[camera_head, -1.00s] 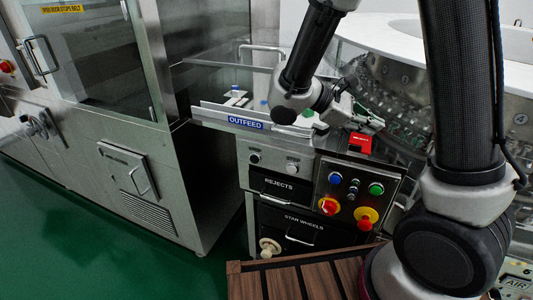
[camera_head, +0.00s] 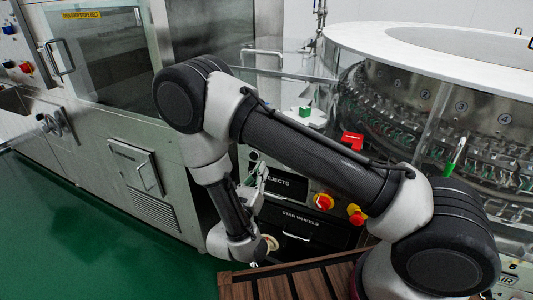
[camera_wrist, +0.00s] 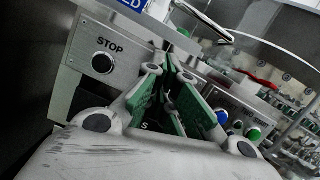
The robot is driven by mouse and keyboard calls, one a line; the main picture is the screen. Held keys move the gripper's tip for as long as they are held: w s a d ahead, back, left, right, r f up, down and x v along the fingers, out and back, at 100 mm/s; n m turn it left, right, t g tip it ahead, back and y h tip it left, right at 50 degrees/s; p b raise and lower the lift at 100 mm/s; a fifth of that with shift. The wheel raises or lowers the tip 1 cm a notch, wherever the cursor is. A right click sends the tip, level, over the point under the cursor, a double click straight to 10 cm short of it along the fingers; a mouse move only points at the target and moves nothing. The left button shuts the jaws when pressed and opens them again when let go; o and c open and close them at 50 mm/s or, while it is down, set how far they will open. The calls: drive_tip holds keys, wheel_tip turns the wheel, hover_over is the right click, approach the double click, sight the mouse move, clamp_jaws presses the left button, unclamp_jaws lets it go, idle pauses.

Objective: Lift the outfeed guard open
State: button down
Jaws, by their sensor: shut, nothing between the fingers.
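The outfeed guard looks like a clear panel with a metal bar handle (camera_head: 262,51) at the back of the outfeed, beside the glazed cabinet. Its outline is hard to make out. In the head view my arm covers the outfeed front and its sign. My gripper (camera_head: 260,177) is low in front of the panel with the REJECTS drawer, apart from the handle. In the wrist view my gripper (camera_wrist: 167,72) points up at the panel, its green-padded fingers shut and empty. A bent metal bar (camera_wrist: 212,27) shows beyond it, and the end of the blue sign (camera_wrist: 133,4) at the top.
A STOP button (camera_wrist: 102,63) is close left of my fingers. The round washer (camera_head: 440,110) fills the back right. Green floor (camera_head: 110,240) is open at left.

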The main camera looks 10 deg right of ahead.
drive_tip(key=w+d+r, duration=0.4)
drive_tip(key=w+r, duration=0.2)
drive_tip(key=w, duration=0.2)
drive_tip(key=shift+d+r, duration=0.15)
drive_tip(key=shift+d, duration=0.05)
